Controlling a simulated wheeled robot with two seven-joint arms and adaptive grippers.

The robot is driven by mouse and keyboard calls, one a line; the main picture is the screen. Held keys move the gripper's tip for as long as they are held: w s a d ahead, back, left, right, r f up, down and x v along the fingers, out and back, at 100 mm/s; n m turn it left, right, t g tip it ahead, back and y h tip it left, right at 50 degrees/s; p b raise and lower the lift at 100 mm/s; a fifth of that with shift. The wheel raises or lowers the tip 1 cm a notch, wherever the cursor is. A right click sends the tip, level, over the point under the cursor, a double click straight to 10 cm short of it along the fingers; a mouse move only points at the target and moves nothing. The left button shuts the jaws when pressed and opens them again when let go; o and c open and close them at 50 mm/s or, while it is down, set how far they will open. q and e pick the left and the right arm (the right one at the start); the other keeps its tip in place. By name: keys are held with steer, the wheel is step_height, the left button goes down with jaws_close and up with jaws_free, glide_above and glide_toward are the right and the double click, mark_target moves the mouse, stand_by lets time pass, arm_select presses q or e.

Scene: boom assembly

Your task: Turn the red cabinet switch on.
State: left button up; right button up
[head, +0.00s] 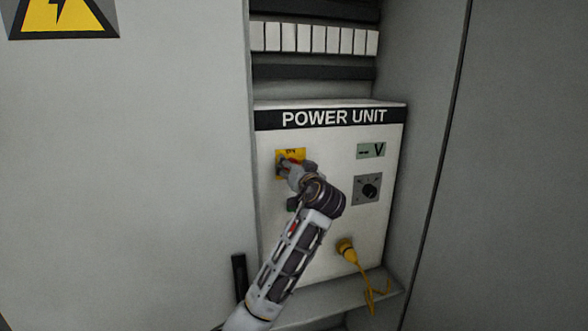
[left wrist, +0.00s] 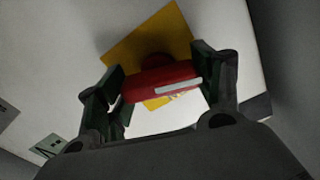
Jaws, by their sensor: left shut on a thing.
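The red cabinet switch (left wrist: 160,82) sits on a yellow plate (left wrist: 150,40) in the left wrist view. A white stripe marks its handle. My left gripper (left wrist: 158,88) is shut on the switch, with one finger at each end of the handle. In the head view, the yellow plate (head: 291,157) is at the upper left of the POWER UNIT panel (head: 330,220). There my left gripper (head: 291,165) covers most of the red switch, so its turned position is hard to read. My right gripper is in neither view.
A display (head: 370,150) showing "-- V" and a black knob (head: 369,190) are on the panel's right side. A yellow plug (head: 346,248) with a hanging cable is below. The cabinet door (head: 130,170) stands left, and a side wall (head: 425,130) closes the right.

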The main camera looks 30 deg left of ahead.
arm_select(q)
steer(key=m, duration=0.3)
steer(key=shift+m, duration=0.3)
steer(key=m, duration=0.3)
steer(key=shift+m, duration=0.4)
steer(key=m, duration=0.3)
steer(key=shift+f+m+p, duration=0.1)
steer(key=shift+m+p, duration=0.2)
steer(key=shift+m, duration=1.7)
steer(key=o, duration=1)
steer(key=shift+w+d, duration=0.1)
steer(key=shift+v, duration=6.05)
